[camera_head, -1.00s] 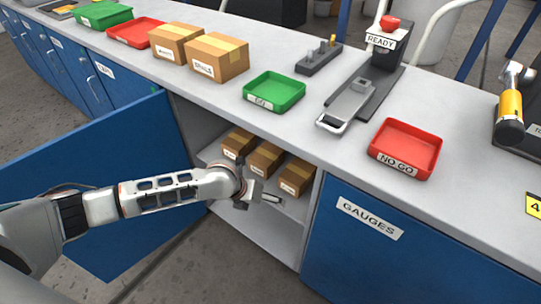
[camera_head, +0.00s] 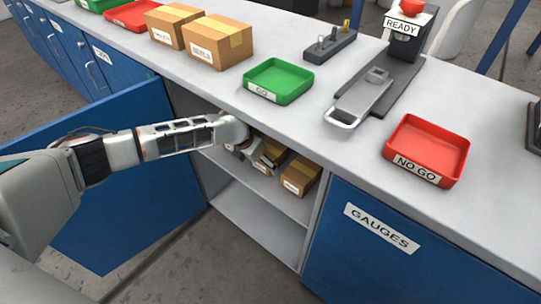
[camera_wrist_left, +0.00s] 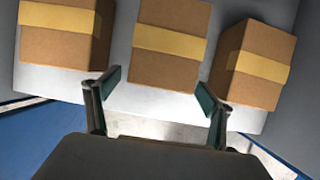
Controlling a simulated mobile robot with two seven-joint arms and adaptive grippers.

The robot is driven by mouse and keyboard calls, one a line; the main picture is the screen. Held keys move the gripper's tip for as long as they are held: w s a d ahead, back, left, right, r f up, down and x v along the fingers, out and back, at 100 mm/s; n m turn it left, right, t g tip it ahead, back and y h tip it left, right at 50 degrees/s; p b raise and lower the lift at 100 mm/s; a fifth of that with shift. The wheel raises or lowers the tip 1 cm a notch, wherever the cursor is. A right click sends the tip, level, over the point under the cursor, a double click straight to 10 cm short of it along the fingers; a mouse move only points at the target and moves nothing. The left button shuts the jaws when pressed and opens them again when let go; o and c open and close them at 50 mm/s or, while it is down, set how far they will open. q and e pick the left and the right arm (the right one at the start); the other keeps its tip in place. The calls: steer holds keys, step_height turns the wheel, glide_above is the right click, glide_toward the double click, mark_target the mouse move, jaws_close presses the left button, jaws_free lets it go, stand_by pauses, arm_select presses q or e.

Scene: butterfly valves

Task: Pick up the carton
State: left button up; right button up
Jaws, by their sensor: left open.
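Three brown cartons with yellow tape stand in a row on the upper shelf of the open cabinet. In the head view the right carton (camera_head: 300,178) shows clearly; my left gripper (camera_head: 262,158) and wrist cover much of the others. The wrist view shows the left carton (camera_wrist_left: 56,50), the middle carton (camera_wrist_left: 168,65) and the right carton (camera_wrist_left: 250,85). In that view my left gripper (camera_wrist_left: 160,86) is open and empty. Its fingers point at the middle carton, one toward each side of it. Contact with it cannot be told. My right gripper is out of view.
The countertop edge lies just above my left wrist. The blue cabinet door (camera_head: 100,220) stands open at left. Two larger cartons (camera_head: 218,45), a green tray (camera_head: 278,82) and a red tray (camera_head: 428,150) sit on the counter. The lower shelf (camera_head: 250,222) is bare.

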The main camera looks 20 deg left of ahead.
mark_target(268, 151)
arm_select(q)
steer(key=w, duration=0.1)
steer(key=w+d+b, duration=0.1)
steer(key=w, duration=0.2)
steer(key=shift+w+d+f+b, duration=0.25)
steer(key=shift+d+f+b, duration=0.1)
steer(key=shift+d, duration=0.05)
steer(key=shift+f, duration=0.35)
steer(key=shift+w+r, duration=0.2)
steer(key=c, duration=1.6)
steer(key=shift+r, duration=0.1)
steer(key=c, duration=0.4)
steer(key=shift+c, duration=0.2)
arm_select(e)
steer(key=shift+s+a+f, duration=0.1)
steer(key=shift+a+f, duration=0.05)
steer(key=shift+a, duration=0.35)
